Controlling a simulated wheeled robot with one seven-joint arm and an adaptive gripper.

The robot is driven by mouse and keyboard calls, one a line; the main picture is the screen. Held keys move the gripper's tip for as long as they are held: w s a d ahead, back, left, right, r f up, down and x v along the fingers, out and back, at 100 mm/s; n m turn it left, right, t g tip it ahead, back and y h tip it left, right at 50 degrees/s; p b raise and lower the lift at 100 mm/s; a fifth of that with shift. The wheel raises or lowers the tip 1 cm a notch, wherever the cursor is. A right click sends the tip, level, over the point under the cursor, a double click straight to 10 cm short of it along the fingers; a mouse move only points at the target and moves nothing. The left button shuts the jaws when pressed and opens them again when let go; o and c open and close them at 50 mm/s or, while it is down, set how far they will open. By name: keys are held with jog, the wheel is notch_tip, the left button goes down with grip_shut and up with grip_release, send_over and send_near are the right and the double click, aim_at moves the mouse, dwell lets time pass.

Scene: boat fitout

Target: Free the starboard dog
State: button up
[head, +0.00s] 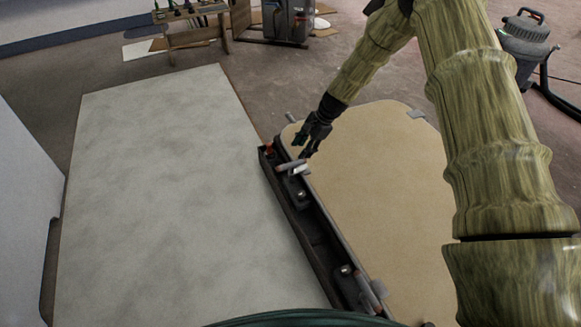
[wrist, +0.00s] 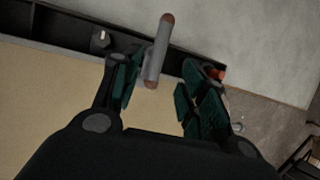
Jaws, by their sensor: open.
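A grey dog handle with reddish ends (wrist: 158,50) stands out from a black rail (wrist: 70,27) in the wrist view. My gripper (wrist: 160,88) is open, its green-padded fingers on either side of the handle's near end, with gaps showing. In the head view the same handle (head: 291,165) lies at the far end of the rail, right beside my gripper (head: 304,151). A second grey handle (head: 371,294) sits at the rail's near end. The frames show no label telling which is starboard. A tan panel with rounded corners (head: 375,185) lies along the rail's right side.
A broad pale slab (head: 160,190) lies left of the rail. A red piece (head: 269,148) marks the rail's far end, and it also shows in the wrist view (wrist: 217,73). A workbench (head: 195,35) and a vacuum (head: 525,40) stand farther back on open floor.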

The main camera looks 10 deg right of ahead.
aim_at(293, 162)
jog(key=b+x, duration=0.4)
jog(key=x, duration=0.6)
jog(key=shift+f, duration=0.2)
jog(key=c, duration=0.9)
